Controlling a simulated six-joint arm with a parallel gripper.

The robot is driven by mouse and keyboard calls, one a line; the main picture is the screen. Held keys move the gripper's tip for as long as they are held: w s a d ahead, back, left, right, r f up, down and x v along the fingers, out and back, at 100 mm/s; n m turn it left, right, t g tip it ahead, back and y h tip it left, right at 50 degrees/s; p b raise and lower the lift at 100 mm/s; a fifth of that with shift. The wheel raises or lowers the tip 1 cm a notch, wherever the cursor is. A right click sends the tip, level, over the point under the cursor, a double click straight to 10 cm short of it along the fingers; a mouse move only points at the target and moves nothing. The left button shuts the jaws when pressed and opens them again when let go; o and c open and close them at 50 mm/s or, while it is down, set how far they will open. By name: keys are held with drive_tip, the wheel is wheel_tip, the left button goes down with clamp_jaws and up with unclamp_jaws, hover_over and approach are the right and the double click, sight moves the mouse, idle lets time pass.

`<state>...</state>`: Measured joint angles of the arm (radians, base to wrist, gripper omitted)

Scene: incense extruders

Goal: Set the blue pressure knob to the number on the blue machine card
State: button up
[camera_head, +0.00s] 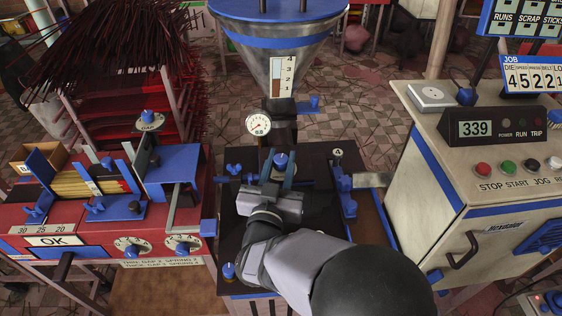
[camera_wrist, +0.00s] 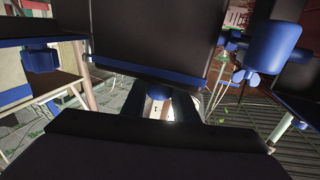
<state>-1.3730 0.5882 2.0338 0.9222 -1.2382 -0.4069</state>
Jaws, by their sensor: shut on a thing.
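The blue machine, with a black top (camera_head: 318,158), stands in the middle of the head view under a clear hopper. My gripper (camera_head: 278,170) is over this top, shut on a blue knob (camera_head: 281,160) between its two fingers. The knob's dial marks are hidden by the gripper. In the wrist view the fingers close around a dark blue piece (camera_wrist: 160,96), with a small pale patch below it. A JOB card (camera_head: 529,75) hangs at the upper right, with digits that seem to read 4, 5, 2, 2, 1; its small headings are hard to read.
A round gauge (camera_head: 258,124) and the hopper (camera_head: 281,60) stand behind my gripper. A blue lever piece (camera_head: 343,182) is to its right. A red machine (camera_head: 90,245) with dials is left; a control cabinet (camera_head: 440,160) reading 339 is right.

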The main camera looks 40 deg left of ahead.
sight(281, 158)
drive_tip(key=n+g+y+b, duration=0.2)
drive_tip(key=g+y, duration=0.1)
drive_tip(key=n+g+y+b, duration=0.2)
drive_tip(key=n+y+b, duration=0.1)
drive_tip(key=shift+w+d+f+g, duration=0.1)
drive_tip(key=shift+w+f+g, duration=0.1)
drive_tip(key=shift+g, duration=0.2)
drive_tip(key=n+g+y+b, duration=0.1)
drive_tip(key=n+g, duration=0.1)
drive_tip(key=g, duration=0.1)
drive_tip(key=shift+s+r+n+y, duration=0.1)
drive_tip(key=shift+n+y, duration=0.3)
drive_tip(key=shift+r+n+g+y, duration=0.1)
drive_tip(key=shift+n+g+y, duration=0.2)
drive_tip(key=shift+n+g, duration=0.65)
drive_tip(key=shift+s+g, duration=0.1)
drive_tip(key=shift+g, duration=0.35)
drive_tip(key=o, duration=1.1)
drive_tip(key=shift+c, duration=0.2)
drive_tip(key=shift+r, duration=0.1)
wheel_tip(281, 158, up, 10)
drive_tip(key=shift+f+p, duration=0.1)
drive_tip(key=shift+p, duration=0.7)
